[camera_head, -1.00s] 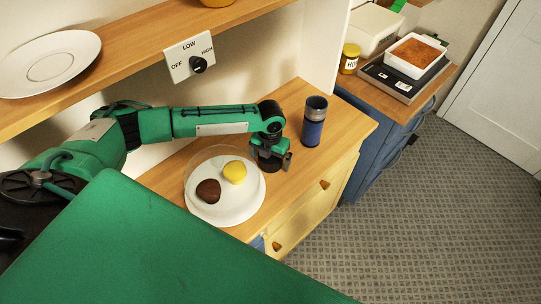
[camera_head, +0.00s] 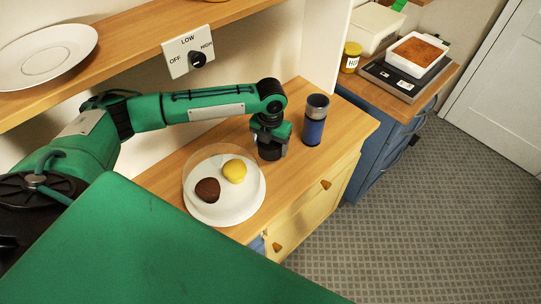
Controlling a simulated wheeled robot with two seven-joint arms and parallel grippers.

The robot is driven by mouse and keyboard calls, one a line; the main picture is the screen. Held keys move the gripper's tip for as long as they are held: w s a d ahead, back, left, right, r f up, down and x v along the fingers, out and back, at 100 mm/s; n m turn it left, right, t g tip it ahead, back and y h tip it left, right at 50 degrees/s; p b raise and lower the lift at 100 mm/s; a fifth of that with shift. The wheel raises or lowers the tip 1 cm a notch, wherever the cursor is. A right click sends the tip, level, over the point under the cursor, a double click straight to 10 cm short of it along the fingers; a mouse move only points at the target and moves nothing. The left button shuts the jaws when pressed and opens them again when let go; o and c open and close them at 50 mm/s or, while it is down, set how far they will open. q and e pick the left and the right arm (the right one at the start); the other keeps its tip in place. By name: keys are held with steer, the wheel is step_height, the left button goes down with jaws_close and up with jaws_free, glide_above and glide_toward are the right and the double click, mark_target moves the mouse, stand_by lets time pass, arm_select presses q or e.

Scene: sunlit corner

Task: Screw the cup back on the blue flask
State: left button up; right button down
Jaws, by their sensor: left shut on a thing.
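The blue flask (camera_head: 313,128) stands upright on the wooden counter, with a grey upper part and a dark top. My left gripper (camera_head: 270,142) is just left of it, pointing down, apart from it. It is shut on a small dark cup (camera_head: 269,154), which is low over or on the counter; I cannot tell whether it touches. The fingers hide part of the cup. My right gripper is not in view.
A white plate (camera_head: 228,213) with a yellow and a brown bun under a clear dome is close to the left of the cup. A shelf (camera_head: 128,52) with a white dish and a dial panel (camera_head: 188,53) are behind the arm. The counter's right end is clear.

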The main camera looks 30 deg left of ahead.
arm_select(q)
steer(key=shift+r+b, duration=0.3)
steer(key=shift+r, duration=1.65)
